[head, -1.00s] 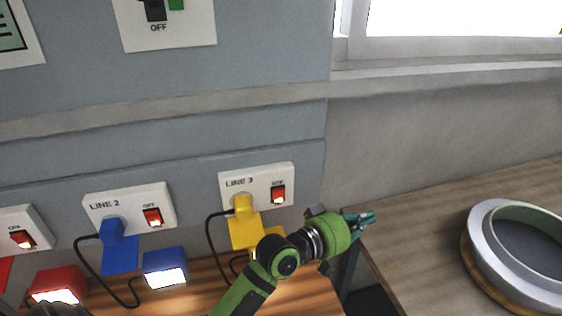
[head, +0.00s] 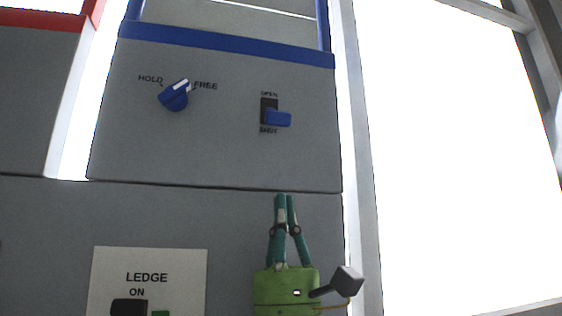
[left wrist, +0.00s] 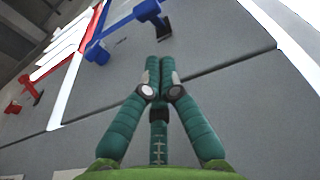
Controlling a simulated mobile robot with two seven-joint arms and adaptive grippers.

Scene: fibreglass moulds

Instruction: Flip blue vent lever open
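The blue vent lever (head: 278,118) sits in a black slot on the grey panel, between the labels OPEN above and SHUT below. Its handle juts out at the lower part of the slot, near SHUT. In the left wrist view a blue lever (left wrist: 149,10) shows beyond my fingertips at the top. My left gripper (head: 284,197) points up below the lever, apart from it, its fingers together. In the left wrist view my left gripper (left wrist: 160,62) is shut with nothing between its tips. My right gripper is not in view.
A blue knob (head: 174,96) left of the lever has its white pointer towards FREE. A white LEDGE plate (head: 150,276) with a black switch is lower left. A bright window (head: 455,150) and its frame stand right. Red-marked parts (left wrist: 14,107) show in the left wrist view.

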